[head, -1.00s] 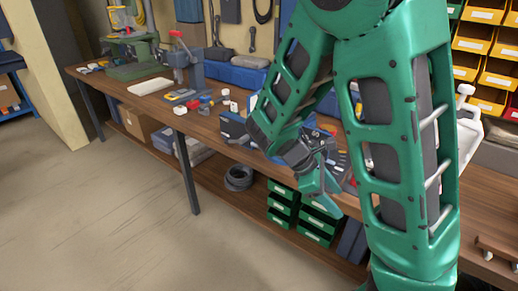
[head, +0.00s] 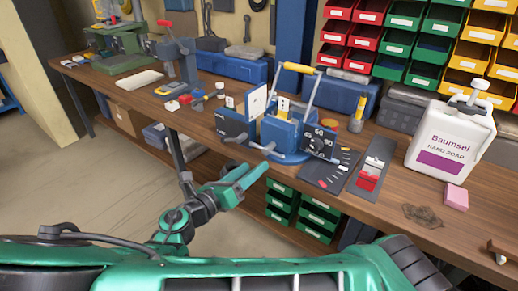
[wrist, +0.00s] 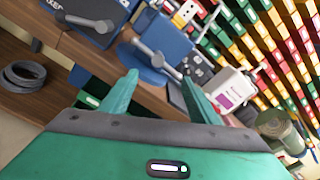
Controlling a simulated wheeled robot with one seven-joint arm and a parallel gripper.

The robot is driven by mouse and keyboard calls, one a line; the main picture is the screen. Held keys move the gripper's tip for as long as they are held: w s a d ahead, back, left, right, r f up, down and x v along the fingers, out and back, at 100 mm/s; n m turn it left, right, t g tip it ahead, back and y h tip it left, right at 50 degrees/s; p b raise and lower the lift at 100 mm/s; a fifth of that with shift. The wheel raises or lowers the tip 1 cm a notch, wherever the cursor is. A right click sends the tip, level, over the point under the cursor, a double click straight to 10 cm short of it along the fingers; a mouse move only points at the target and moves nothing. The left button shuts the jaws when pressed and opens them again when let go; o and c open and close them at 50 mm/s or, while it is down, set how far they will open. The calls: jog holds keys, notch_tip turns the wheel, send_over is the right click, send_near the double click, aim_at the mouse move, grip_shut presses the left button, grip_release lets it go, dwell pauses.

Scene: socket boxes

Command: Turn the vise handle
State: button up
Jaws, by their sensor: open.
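A blue bench device (head: 281,133) that looks like the vise stands near the table's front edge in the head view. A grey bar handle (head: 265,149) with a round hub sticks out of its front. In the wrist view the handle (wrist: 158,60) slants across the blue body (wrist: 172,40), just beyond the fingertips. My gripper (head: 256,168) is open and empty, in front of and slightly below the handle. In the wrist view its two fingers (wrist: 160,77) stand apart, with the handle's hub between their lines. No contact shows.
A dark box (head: 235,128) with its own grey lever stands just left. A soap jug (head: 450,140) is further right. Green bins (head: 283,200) sit below the tabletop (head: 400,195).

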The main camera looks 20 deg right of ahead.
aim_at(264, 152)
jog(key=shift+n+t, duration=0.5)
jog(key=x, duration=0.6)
jog(key=w+x, duration=0.1)
jog(key=x, duration=0.2)
jog(key=shift+w+a+r, duration=0.1)
jog(key=shift+w+a, duration=0.05)
jog(key=shift+w, duration=0.05)
